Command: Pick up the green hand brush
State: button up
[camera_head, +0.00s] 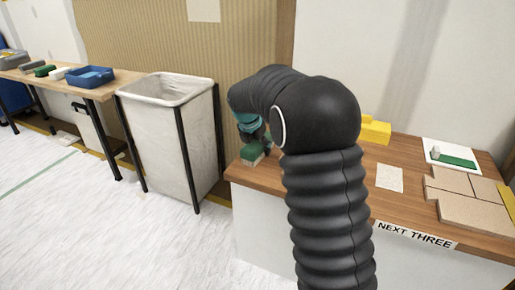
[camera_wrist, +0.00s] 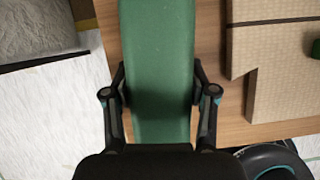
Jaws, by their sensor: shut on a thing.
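The green hand brush (camera_wrist: 160,65) fills the middle of the wrist view, with its long green back facing the camera. My gripper (camera_wrist: 160,85) has one finger on each side of it and is shut on it. In the head view the brush (camera_head: 251,153) shows as a green block with a pale lower part, at the left end of the wooden table (camera_head: 270,180). My gripper (camera_head: 251,130) is above it there, partly hidden by my arm. I cannot tell whether the brush touches the table.
A white bin (camera_head: 170,130) in a black frame stands left of the table. Brown boards (camera_head: 470,200), a white card with a green item (camera_head: 450,155) and a yellow block (camera_head: 375,131) lie on the table's right part. A blue tray (camera_head: 90,77) is on the far-left bench.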

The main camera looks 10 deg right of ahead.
jog(key=shift+r, duration=0.1)
jog(key=shift+r, duration=0.6)
jog(key=r, duration=0.1)
jog(key=d+r+p, duration=0.1)
jog(key=r, duration=0.1)
jog(key=shift+r, duration=0.3)
jog(key=d+r+p, duration=0.2)
jog(key=d+r, duration=0.4)
jog(key=d, duration=0.4)
jog(key=shift+s+d, duration=0.3)
jog(key=shift+d, duration=0.05)
